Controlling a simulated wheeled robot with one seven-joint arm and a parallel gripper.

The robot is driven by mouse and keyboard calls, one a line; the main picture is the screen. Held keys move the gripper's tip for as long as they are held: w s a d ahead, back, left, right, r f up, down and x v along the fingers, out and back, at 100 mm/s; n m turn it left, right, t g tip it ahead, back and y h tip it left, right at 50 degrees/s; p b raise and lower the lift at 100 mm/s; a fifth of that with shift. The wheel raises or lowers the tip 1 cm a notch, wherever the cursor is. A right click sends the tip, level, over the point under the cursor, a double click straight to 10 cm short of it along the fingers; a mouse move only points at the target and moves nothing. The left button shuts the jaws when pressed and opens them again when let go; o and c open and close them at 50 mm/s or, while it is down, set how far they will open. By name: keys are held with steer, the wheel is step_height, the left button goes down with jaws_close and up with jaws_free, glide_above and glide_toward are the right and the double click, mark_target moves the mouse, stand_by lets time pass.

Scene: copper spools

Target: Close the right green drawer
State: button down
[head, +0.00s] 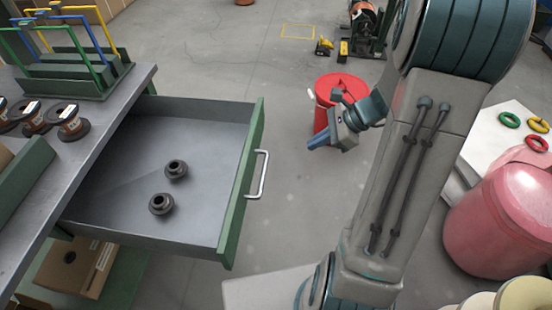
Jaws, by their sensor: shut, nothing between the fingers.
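The green drawer (243,180) is pulled far out from under the grey workbench (72,174), toward the right of the head view. Its silver handle (262,174) is on the green front panel. Two dark round parts (176,170) lie inside on the drawer floor. My gripper (312,145) is to the right of the handle and apart from it, with its blue fingers shut and empty and pointing left. No second drawer is clearly visible.
Copper spools (70,122) and a green rack (75,75) stand on the bench. A red bin (341,84) is behind my gripper. A pink barrel (505,220) and a white table (492,137) are at right. A cardboard box (77,265) is below the drawer. Floor between drawer and arm is clear.

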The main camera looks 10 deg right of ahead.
steer(key=w+a+f+m+b, duration=0.1)
steer(key=w+a+f, duration=0.3)
steer(key=a+f, duration=0.5)
steer(key=shift+w+a+f+b, duration=0.15)
steer(key=shift+w+f+b, duration=0.2)
steer(key=shift+b, duration=0.45)
steer(key=shift+m+t, duration=0.3)
